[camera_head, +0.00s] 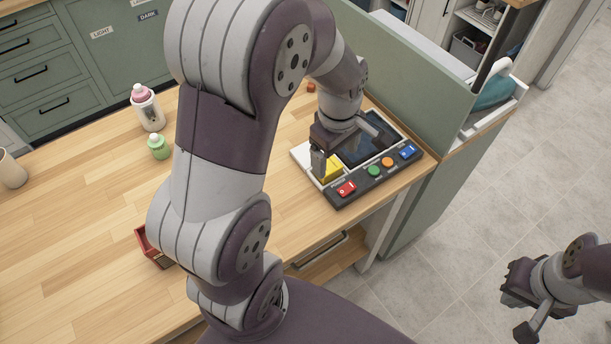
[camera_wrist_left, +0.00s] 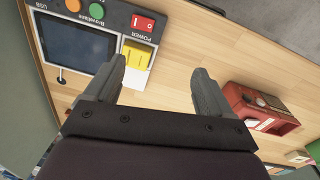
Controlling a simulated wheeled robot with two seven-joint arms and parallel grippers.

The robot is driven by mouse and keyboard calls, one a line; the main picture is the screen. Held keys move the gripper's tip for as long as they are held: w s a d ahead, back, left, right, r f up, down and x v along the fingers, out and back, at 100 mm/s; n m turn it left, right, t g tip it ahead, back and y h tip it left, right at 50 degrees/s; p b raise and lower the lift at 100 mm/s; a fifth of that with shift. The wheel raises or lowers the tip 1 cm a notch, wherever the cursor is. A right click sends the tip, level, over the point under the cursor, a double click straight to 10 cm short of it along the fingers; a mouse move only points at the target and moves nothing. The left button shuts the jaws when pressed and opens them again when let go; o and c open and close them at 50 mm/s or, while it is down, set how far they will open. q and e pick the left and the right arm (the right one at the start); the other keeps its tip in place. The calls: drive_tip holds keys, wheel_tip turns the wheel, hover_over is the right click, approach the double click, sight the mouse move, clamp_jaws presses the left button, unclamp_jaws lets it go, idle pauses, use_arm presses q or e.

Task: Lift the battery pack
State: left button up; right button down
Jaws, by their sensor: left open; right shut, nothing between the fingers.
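A yellow block (camera_head: 331,169), which may be the battery pack, sits in a white bay at the left end of a dark control panel (camera_head: 372,178). The same yellow block (camera_wrist_left: 137,54) shows in the left wrist view, beside the red POWER switch. My left gripper (camera_head: 343,150) is over the panel, fingers open and pointing down. In the left wrist view my left gripper (camera_wrist_left: 159,65) has the yellow block in the gap between its fingers, nearer the picture-left finger. Contact cannot be told. My right gripper (camera_head: 520,288) is shut and empty above the floor at lower right.
A red box (camera_head: 151,247) lies on the wooden table (camera_head: 70,235), partly hidden by my left arm; it also shows in the left wrist view (camera_wrist_left: 258,110). A pink-capped bottle (camera_head: 147,110) and green bottle (camera_head: 158,146) stand farther back. A green partition (camera_head: 420,75) rises behind the panel.

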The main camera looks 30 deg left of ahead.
sight(328, 165)
use_arm(q)
drive_tip(key=w+a+f+n+b, duration=0.2)
drive_tip(key=w+a+n, duration=0.35)
drive_tip(key=n, duration=1.05)
drive_tip(key=shift+n+g, duration=0.3)
drive_tip(key=shift+g, duration=0.1)
drive_tip(key=f+p, duration=0.1)
drive_tip(key=f, duration=0.2)
drive_tip(key=w+f+p, duration=0.1)
drive_tip(key=f, duration=0.3)
drive_tip(key=f+p, duration=0.1)
drive_tip(key=f, duration=0.3)
drive_tip(key=shift+w+d+f, duration=0.15)
drive_tip(key=shift+d+f, duration=0.1)
drive_tip(key=shift+d, duration=0.1)
drive_tip(key=shift+w+f, duration=0.15)
drive_tip(key=shift+f, duration=0.15)
drive_tip(key=shift+r, duration=0.1)
drive_tip(key=c, duration=1.3)
drive_tip(key=shift+o, duration=0.2)
use_arm(e)
drive_tip(key=shift+w+d+f, duration=0.25)
drive_tip(key=shift+w, duration=0.35)
